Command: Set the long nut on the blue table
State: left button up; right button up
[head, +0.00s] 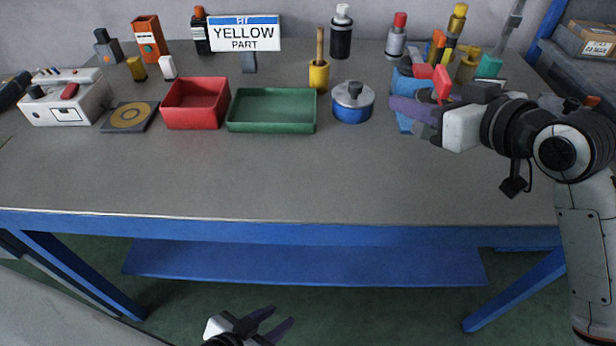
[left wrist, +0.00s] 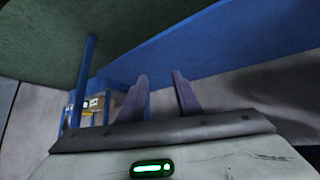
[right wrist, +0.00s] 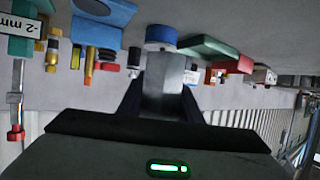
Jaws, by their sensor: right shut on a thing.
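The blue table (head: 290,185) has a grey top and a blue front edge and frame. My right gripper (head: 418,108) is above its right part, pointing left. In the right wrist view, the right gripper (right wrist: 164,98) is shut on a grey, faceted block, which looks like the long nut (right wrist: 165,82). In the head view the fingers and wrist hide most of the held piece. My left gripper (head: 280,325) is low in front of the table, below its top. Its fingers (left wrist: 160,90) stand apart with nothing between them.
A red tray (head: 196,122), a green tray (head: 270,127) and a blue pot (head: 352,112) stand left of my right gripper. A blue holder (head: 403,122) is behind it, partly hidden. Bottles and a YELLOW PART sign (head: 239,33) line the back. The front of the tabletop is clear.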

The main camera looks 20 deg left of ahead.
aim_at(391, 161)
jog(key=shift+n+y, duration=0.3)
jog(key=shift+y, duration=0.1)
jog(key=f, duration=0.3)
jog(key=a+f, duration=0.1)
jog(key=f, duration=0.3)
jog(key=f+b, duration=0.1)
jog(key=f, duration=0.2)
jog(key=shift+w+a+f, duration=0.25)
jog(key=shift+w+f, duration=0.05)
jog(key=shift+f, duration=0.2)
jog(key=o, duration=1.3)
